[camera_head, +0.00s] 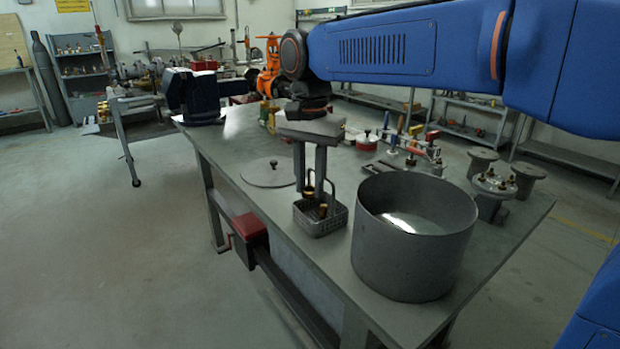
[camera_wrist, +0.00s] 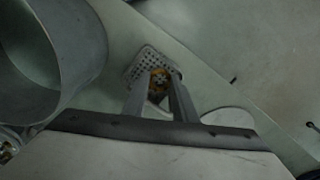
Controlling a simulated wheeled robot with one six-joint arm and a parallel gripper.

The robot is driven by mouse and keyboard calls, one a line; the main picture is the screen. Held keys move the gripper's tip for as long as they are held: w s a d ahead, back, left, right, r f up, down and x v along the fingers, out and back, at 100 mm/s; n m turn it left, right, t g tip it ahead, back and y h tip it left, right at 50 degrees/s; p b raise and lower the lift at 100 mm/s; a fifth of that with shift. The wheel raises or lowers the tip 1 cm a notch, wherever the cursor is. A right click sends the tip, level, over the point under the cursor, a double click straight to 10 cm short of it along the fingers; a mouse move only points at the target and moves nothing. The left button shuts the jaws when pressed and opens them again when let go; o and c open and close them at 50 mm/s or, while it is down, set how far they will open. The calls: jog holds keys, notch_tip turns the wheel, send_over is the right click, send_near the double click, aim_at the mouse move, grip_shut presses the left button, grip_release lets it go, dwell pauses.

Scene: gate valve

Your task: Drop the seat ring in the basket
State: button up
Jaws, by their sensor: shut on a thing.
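The basket (camera_head: 322,222) is a small grey perforated box with a handle, standing near the table's front edge. It also shows in the wrist view (camera_wrist: 140,68). My gripper (camera_head: 310,194) points down over the basket, with its fingertips close to or inside the basket's opening. In the wrist view my gripper (camera_wrist: 160,84) is shut on a small brass piece, which I take as the seat ring (camera_wrist: 160,76). Brass shows between the fingers in the head view too, with a second brass spot lower in the basket. I cannot tell whether the held piece touches the basket.
A large grey open drum (camera_head: 400,262) stands just right of the basket. A flat round lid (camera_head: 268,173) lies behind it to the left. Several valve parts and flanged pieces (camera_head: 493,190) stand on the table (camera_head: 240,140) at the back and right.

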jog(key=shift+s+f, duration=0.1)
jog(key=shift+f, duration=0.4)
jog(key=o, duration=1.1)
notch_tip(320, 180, up, 8)
jog(key=shift+r, duration=0.15)
dwell(0.5)
